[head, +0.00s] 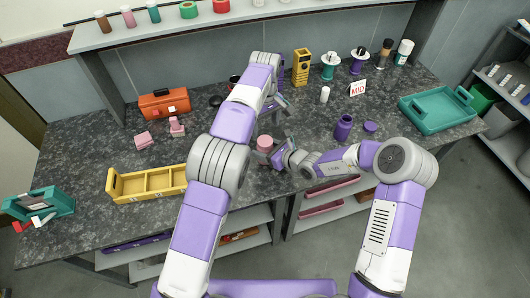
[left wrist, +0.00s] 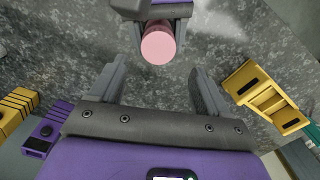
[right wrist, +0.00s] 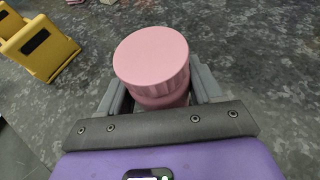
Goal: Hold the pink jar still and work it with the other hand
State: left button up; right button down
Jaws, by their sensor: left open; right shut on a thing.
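The pink jar (head: 265,142) is at the front middle of the counter, with its ribbed pink lid (right wrist: 152,56) on top. My right gripper (head: 277,149) is shut on the jar body below the lid; in the right wrist view the fingers flank the jar. My left gripper (head: 280,104) is open and empty, behind the jar and apart from it. In the left wrist view the round lid top (left wrist: 158,47) lies beyond the open fingers, with the right gripper around the jar. Whether the jar's base touches the counter is hidden.
A yellow divided tray (head: 150,184) is to the left. A purple jar (head: 343,127) and purple lid (head: 370,127) stand to the right, with a MID sign (head: 357,89) behind. An orange toolbox (head: 164,103) and pink pieces (head: 144,139) are back left. A teal tray (head: 437,110) is far right.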

aim_at(265, 141)
pick_arm(q)
jog(key=shift+d+r+n, duration=0.1)
jog(key=shift+r+n, duration=0.2)
jog(key=shift+n, duration=0.2)
jog(key=shift+f, duration=4.05)
jog(key=c, duration=1.1)
jog(key=o, duration=1.2)
jog(key=shift+o, duration=0.2)
jog(key=shift+r, duration=0.1)
notch_tip(265, 141, up, 12)
